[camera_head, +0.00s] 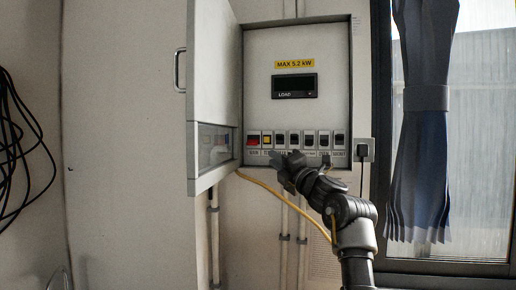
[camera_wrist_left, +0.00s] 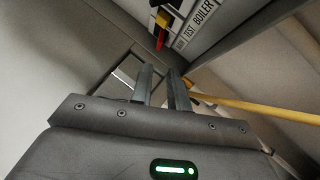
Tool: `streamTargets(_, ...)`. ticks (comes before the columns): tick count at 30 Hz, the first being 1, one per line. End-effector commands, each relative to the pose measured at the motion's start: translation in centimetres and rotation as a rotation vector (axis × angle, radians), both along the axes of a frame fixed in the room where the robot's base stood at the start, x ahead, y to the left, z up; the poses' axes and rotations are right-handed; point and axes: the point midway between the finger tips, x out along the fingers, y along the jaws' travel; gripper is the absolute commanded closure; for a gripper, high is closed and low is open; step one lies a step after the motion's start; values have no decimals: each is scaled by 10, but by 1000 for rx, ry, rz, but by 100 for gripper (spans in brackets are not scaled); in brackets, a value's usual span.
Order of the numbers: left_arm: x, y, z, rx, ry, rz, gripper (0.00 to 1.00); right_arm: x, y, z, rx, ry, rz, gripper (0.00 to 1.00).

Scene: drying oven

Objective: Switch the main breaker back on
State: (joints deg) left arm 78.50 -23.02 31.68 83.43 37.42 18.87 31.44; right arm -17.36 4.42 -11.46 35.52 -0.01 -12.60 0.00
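The breaker panel (camera_head: 335,115) is on the wall with a row of several switches under a dark LOAD display (camera_head: 294,86). The main breaker (camera_head: 253,142) is the red-levered switch at the far left of the row; its red part appears low in its slot. In the left wrist view its red lever (camera_wrist_left: 160,39) hangs beyond the fingertips, near the yellow test switch (camera_wrist_left: 162,19). My left gripper (camera_head: 279,168) is just below and right of the main breaker, apart from it. Its fingers (camera_wrist_left: 158,70) show a narrow gap with nothing between them. My right gripper is not in view.
The open cabinet door (camera_head: 215,60) stands at the panel's left, close to the main breaker. A plug (camera_head: 362,151), curtain (camera_head: 424,120) and window are at the right.

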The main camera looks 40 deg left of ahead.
Motion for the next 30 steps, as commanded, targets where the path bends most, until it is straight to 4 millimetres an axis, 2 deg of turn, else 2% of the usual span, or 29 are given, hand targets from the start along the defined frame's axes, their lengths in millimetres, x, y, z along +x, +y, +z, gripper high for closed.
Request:
streamTargets(5,4,12,8,1,2,-1,83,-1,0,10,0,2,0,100)
streamTargets(18,18,85,34,2,2,2,83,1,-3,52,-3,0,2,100)
streamTargets(24,21,99,36,2,1,1,83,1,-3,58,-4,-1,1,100)
streamTargets(30,21,101,36,1,1,1,83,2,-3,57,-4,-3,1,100)
